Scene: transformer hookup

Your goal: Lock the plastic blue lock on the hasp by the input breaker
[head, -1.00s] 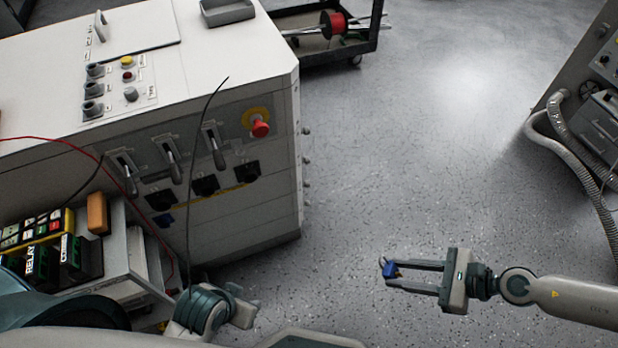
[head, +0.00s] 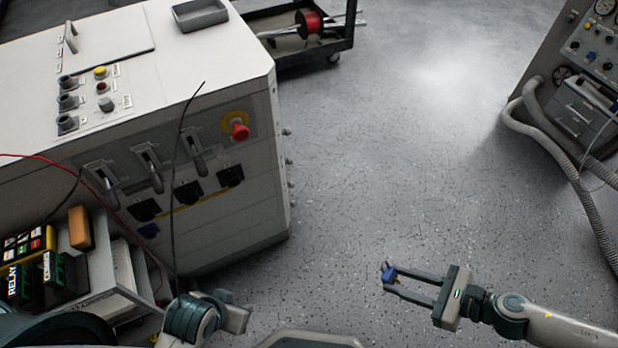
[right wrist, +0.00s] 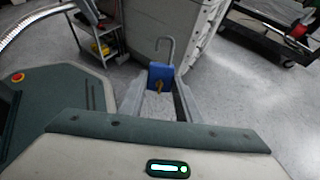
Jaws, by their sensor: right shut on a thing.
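My right gripper (head: 412,285) is shut on the blue lock (head: 389,274), out over bare floor and well away from the cabinet. In the right wrist view the lock (right wrist: 160,76) sits between the fingertips, its grey shackle pointing up like an open hook. The white cabinet (head: 235,85) has three grey breaker levers (head: 150,168) on its front, with black fittings (head: 188,192) below them. I cannot tell which is the input hasp. My left gripper (head: 236,319) is low at the bottom; its jaws are unclear.
A red emergency button (head: 239,131) is on the cabinet front. A cart with a red reel (head: 309,22) stands behind. A shelf with relay boxes (head: 36,272) is at left, and thin cables rise near it. Hoses (head: 560,150) and a machine stand at right. The middle floor is clear.

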